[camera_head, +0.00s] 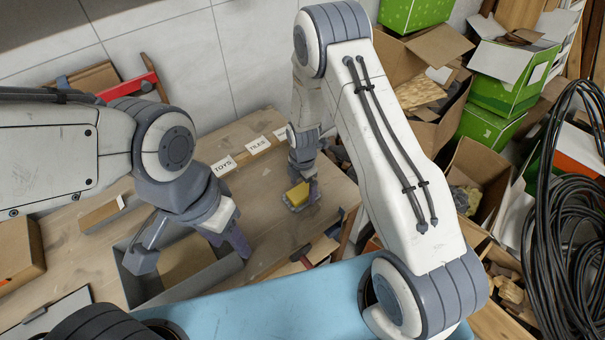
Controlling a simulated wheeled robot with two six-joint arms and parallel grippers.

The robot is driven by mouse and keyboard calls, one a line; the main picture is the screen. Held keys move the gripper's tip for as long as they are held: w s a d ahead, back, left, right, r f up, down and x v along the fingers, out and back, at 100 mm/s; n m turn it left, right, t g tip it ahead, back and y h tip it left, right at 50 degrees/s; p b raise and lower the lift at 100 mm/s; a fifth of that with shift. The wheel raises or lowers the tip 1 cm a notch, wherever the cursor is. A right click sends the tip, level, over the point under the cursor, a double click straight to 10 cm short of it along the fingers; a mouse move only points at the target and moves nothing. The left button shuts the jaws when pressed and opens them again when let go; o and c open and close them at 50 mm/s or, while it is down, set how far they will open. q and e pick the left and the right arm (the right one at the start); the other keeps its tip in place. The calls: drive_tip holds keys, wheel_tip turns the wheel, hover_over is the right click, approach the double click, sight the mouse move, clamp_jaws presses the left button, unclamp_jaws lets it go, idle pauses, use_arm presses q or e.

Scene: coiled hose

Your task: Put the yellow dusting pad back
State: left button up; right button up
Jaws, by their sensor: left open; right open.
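The yellow dusting pad (297,194) lies on the wooden table (262,218), with a grey piece around its lower edge. My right gripper (304,180) points down right at the pad, with one finger beside its right side. The gripper is open; I cannot tell whether it touches the pad. My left gripper (190,252) is open and empty. Its spread fingers are over a grey open-topped box (205,280) at the front left of the table. The box's inside is partly hidden by the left gripper.
Labels reading TOYS (223,166) and TILES (258,145) stand along the back of the table. Cardboard boxes (480,172) and green boxes (497,90) are piled at the right. A coiled black hose (565,215) hangs at the far right. Bare tabletop lies between the grippers.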

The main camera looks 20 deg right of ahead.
sight(302, 191)
drive_tip(key=s+a+r+m+b, duration=0.1)
drive_tip(key=s+a+r+m, duration=0.1)
drive_tip(key=r, duration=0.6)
drive_tip(key=s+a+r+m+b, duration=0.1)
drive_tip(key=s+a+r, duration=0.15)
drive_tip(key=r, duration=0.55)
drive_tip(key=s+a+r+m, duration=0.1)
drive_tip(key=s+r+m, duration=0.2)
drive_tip(key=s, duration=0.4)
drive_tip(key=s+a+r+m, duration=0.2)
drive_tip(key=s+r+m, duration=0.2)
drive_tip(key=s, duration=0.3)
drive_tip(key=s+a+r+m+y, duration=0.1)
drive_tip(key=s+r+m, duration=0.3)
drive_tip(key=s, duration=0.3)
drive_tip(key=shift+s+a+m, duration=0.15)
drive_tip(key=shift+a+m, duration=0.15)
drive_tip(key=shift+m, duration=0.3)
